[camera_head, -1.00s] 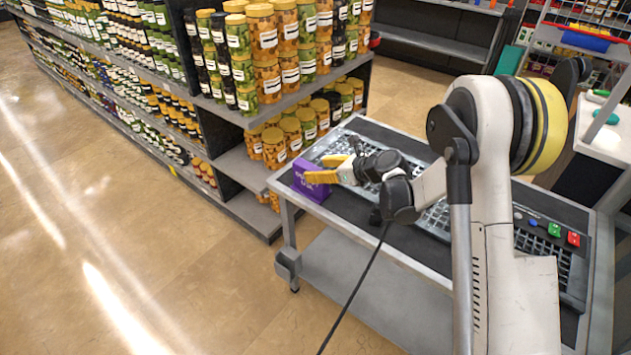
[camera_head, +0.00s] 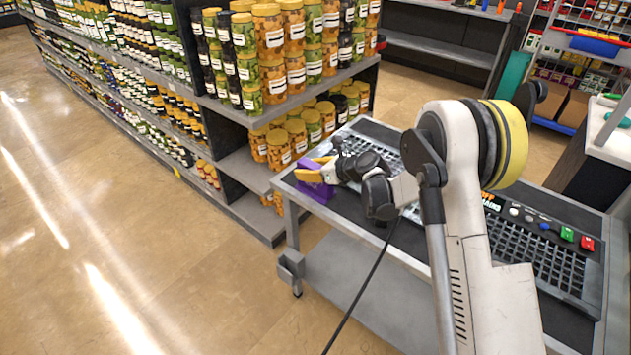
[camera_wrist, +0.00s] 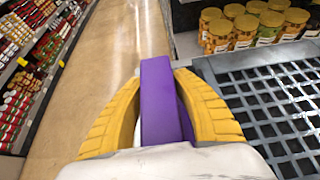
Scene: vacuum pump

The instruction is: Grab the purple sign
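The purple sign (camera_head: 317,189) stands at the near left corner of the grey cart's top. My gripper (camera_head: 316,172) is at the sign, with its yellow fingers around the upright part. In the wrist view the purple sign (camera_wrist: 161,105) fills the space between the yellow fingers (camera_wrist: 158,78). The fingertips look closed against its two sides. The sign's lower part is mostly hidden behind my gripper in the wrist view. The sign still appears to be at the cart's surface.
The cart (camera_head: 345,212) holds a dark grid panel (camera_head: 545,258) with green and red buttons on its right part. Shelves with jars (camera_head: 275,55) stand close behind the cart's left end. Open floor (camera_head: 130,240) lies to the left.

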